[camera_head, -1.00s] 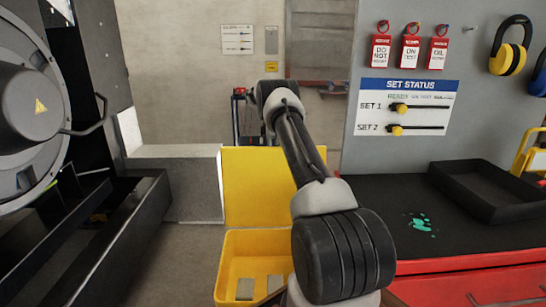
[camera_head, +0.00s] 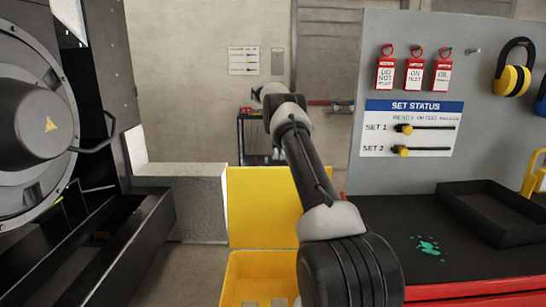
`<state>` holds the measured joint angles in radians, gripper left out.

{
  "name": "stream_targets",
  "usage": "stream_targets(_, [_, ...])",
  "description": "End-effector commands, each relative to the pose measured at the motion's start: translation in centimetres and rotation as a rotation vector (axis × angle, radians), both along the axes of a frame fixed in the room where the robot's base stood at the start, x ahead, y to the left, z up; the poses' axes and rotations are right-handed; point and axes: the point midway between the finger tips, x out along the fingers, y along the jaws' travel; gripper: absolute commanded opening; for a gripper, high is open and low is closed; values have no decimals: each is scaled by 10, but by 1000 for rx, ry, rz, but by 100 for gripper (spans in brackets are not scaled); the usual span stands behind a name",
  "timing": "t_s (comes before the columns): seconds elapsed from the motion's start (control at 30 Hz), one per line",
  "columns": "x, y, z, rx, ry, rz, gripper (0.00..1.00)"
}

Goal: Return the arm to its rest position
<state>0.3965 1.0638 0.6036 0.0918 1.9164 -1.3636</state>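My arm rises from the bottom centre and reaches up and away, slightly to the left. Its far joint (camera_head: 283,104) shows in front of the back wall. I cannot make out my gripper or its fingers; the far part of the arm is hidden behind that joint or too small to tell.
An open yellow bin (camera_head: 262,265) with a raised lid (camera_head: 258,205) stands just left of my arm. A black-topped red bench (camera_head: 480,290) with a black tray (camera_head: 497,210) is at right, below a status board (camera_head: 408,128). A genset (camera_head: 35,115) is at left. A dark trolley (camera_head: 241,140) stands behind.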

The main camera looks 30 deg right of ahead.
Motion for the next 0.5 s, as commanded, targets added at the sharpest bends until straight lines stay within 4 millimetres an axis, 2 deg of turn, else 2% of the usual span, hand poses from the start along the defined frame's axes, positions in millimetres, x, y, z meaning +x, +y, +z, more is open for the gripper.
stream_targets(0.27, [0, 1, 2, -3, -2, -3, 34])
stream_targets(0.37, [-1, 7, 16, -22, -11, -20, 34])
stream_targets(0.5, [-7, 29, 58, -79, -43, -82, 34])
